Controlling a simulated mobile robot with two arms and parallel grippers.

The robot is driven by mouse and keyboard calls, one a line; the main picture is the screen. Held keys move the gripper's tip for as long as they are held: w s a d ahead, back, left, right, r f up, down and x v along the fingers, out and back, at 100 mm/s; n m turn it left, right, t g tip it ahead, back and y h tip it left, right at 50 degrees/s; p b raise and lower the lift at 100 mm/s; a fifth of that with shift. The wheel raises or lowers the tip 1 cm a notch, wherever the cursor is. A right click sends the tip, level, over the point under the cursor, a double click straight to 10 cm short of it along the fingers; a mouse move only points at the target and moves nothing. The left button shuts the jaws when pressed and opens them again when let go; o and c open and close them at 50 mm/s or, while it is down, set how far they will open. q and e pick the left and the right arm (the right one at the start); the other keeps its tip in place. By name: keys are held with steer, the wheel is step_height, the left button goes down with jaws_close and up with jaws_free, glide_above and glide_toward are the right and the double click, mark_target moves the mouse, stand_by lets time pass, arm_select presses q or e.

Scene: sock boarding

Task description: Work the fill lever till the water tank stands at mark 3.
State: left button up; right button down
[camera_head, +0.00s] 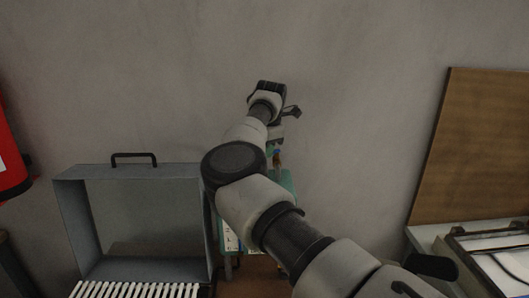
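My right arm comes in from the bottom right and covers much of a green apparatus (288,182) against the wall. My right gripper (287,124) is above the top of this apparatus, small and seen from behind; whether its fingers are apart or closed is unclear. Just below it is a small brown and blue part (277,158), perhaps the lever's end; contact cannot be told. A white strip with dark markings (230,238) shows left of my forearm, perhaps the tank's scale. The water level and any mark 3 cannot be read. My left gripper is out of view.
A grey open-fronted box with a black handle (134,158) stands at left, with a row of white slats (133,291) before it. A red cylinder (10,150) is at far left. A wooden board (481,145) leans behind a framed tray (500,266) at right.

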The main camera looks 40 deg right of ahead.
steer(key=c, duration=1.1)
jaws_free()
steer(key=shift+c, duration=0.2)
steer(key=shift+r, duration=0.1)
steer(key=shift+r, duration=0.2)
step_height(320, 180, up, 10)
steer(key=s+b, duration=0.2)
steer(key=shift+a, duration=0.25)
